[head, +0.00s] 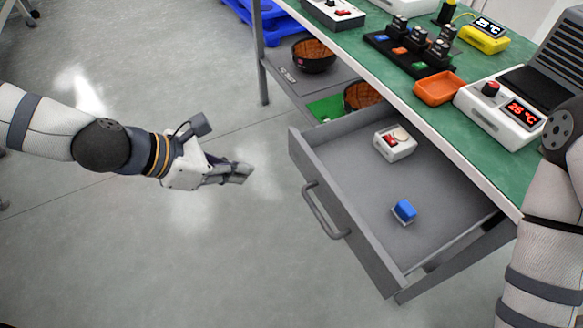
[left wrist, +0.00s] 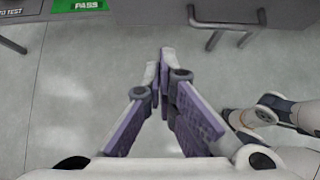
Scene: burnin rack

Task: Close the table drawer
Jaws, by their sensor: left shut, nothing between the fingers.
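The grey table drawer (head: 347,217) is pulled out from under the green-topped table (head: 425,104). Its bar handle (head: 323,213) is on the front panel, facing lower left. The handle also shows in the left wrist view (left wrist: 228,25) at the top. Inside the drawer are a white box with a red switch (head: 395,143) and a small blue block (head: 404,210). My left gripper (head: 247,172) is shut and empty, in the air left of the drawer front and apart from it. It also shows in the left wrist view (left wrist: 167,57). My right gripper is out of frame; only my right arm shows.
Black bowls with orange-brown contents (head: 314,54) stand near the grey and green shelf areas beside the drawer. A orange tray (head: 438,88), a controller (head: 503,108) and a black rack (head: 410,54) are on the tabletop. The floor left of the drawer is clear.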

